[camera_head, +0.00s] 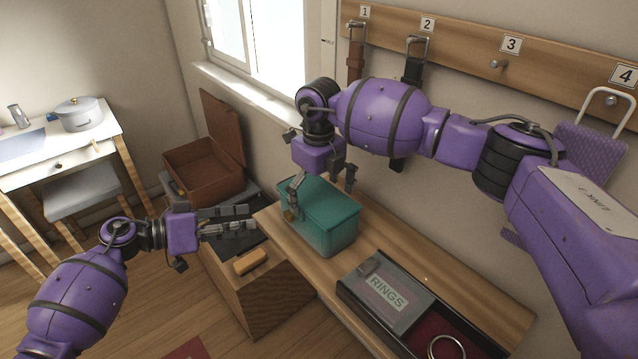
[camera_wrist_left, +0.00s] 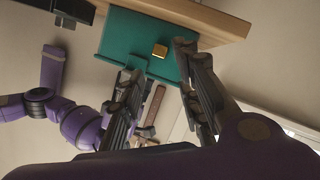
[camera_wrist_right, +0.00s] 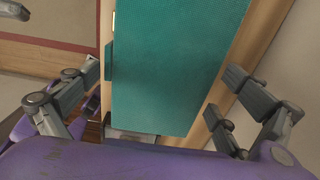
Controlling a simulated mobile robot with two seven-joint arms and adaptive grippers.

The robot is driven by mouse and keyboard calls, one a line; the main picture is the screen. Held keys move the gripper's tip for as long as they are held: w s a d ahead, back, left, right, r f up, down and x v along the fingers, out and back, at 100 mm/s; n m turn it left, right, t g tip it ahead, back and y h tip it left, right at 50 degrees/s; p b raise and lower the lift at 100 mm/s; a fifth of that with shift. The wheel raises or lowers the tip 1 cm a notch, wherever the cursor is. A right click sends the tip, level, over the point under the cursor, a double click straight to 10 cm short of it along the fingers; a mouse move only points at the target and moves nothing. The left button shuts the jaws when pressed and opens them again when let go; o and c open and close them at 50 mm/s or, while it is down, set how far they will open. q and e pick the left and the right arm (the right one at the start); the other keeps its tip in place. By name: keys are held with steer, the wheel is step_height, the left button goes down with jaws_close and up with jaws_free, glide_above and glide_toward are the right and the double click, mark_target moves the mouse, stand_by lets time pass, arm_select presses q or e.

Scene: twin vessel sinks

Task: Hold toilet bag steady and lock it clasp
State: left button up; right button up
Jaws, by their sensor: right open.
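The toilet bag (camera_head: 325,217) is a teal box standing upright on the wooden bench. Its small gold clasp (camera_wrist_left: 160,50) is on the side facing my left gripper; in the head view the clasp (camera_head: 289,215) is tiny. My right gripper (camera_head: 323,181) is over the bag from above, fingers apart. In the right wrist view the teal top (camera_wrist_right: 180,65) lies between the open fingers, with gaps at both sides. My left gripper (camera_head: 252,228) is left of the bag, pointing at it. In the left wrist view its fingers are apart, with the clasp beyond the gap. It holds nothing.
A black tray with a RINGS lid (camera_head: 388,295) and a metal ring (camera_head: 446,347) is on the bench at the right. An orange-brown block (camera_head: 250,262) lies on a lower wooden box. Straps hang from the wall rack (camera_head: 465,48). A brown open case (camera_head: 205,168) stands behind.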

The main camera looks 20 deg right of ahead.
steer(key=shift+f, duration=0.5)
arm_select(q)
steer(key=shift+c, duration=0.2)
arm_select(e)
steer(key=c, duration=1.1)
arm_select(q)
steer(key=shift+s+a+f, duration=0.1)
steer(key=shift+f, duration=0.05)
steer(key=shift+c, duration=1.4)
steer(key=shift+s+f+g, duration=0.3)
steer(key=shift+s+f, duration=0.65)
steer(key=shift+s, duration=0.2)
jaws_close()
steer(key=shift+w+a+f+n+t+y, duration=0.1)
steer(key=shift+w+a+n+t+y, duration=0.45)
steer(key=shift+n+t, duration=1.8)
steer(key=shift+w+a+f+n+t, duration=0.2)
steer(key=shift+w+n+t, duration=0.75)
steer(key=shift+n, duration=2.7)
steer(key=shift+w+a+r+n+t+y, duration=0.1)
steer(key=shift+w+a+n+t+y, duration=0.35)
steer(key=shift+n+t, duration=1.9)
